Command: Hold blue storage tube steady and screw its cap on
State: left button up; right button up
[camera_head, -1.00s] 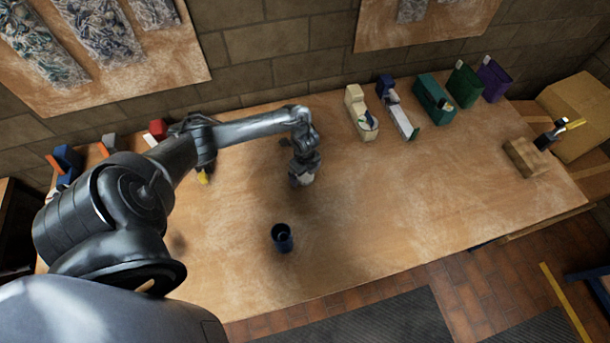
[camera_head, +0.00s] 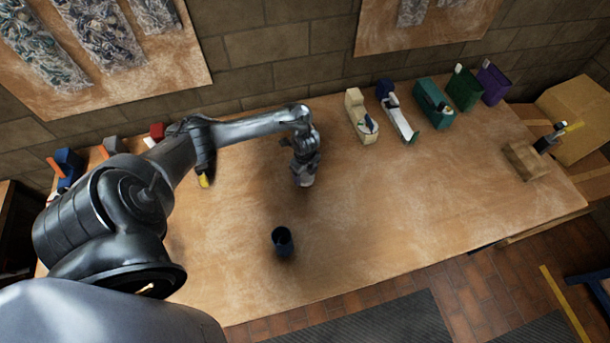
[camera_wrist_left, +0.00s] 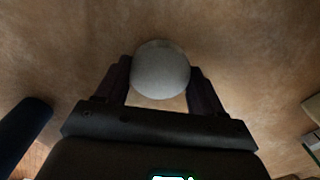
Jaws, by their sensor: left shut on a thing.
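The blue storage tube (camera_head: 283,241) stands upright on the table in the head view, its dark open mouth facing up. Nothing is seen holding it. My left gripper (camera_head: 305,181) is behind the tube and slightly right of it, apart from it and pointing down. In the left wrist view, my left gripper (camera_wrist_left: 160,88) is shut on a pale grey round thing, apparently the cap (camera_wrist_left: 160,70). The fingers hide its sides. My right gripper is not in view.
Coloured holders, including a cream one (camera_head: 361,115) and a teal one (camera_head: 433,103), line the back of the table (camera_head: 390,215). A wooden block (camera_head: 524,160) stands at the right. A yellow-tipped dark thing (camera_head: 204,180) shows under my left arm. The table's middle is clear.

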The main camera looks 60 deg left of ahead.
pick_arm(q)
notch_tip(320, 180, up, 2)
jog(key=shift+r, duration=0.1)
jog(key=w+d+r+p, duration=0.3)
jog(key=w+d+r, duration=0.3)
jog(key=d, duration=0.3)
jog(key=shift+w+d+r+p, duration=0.3)
jog(key=shift+r, duration=0.15)
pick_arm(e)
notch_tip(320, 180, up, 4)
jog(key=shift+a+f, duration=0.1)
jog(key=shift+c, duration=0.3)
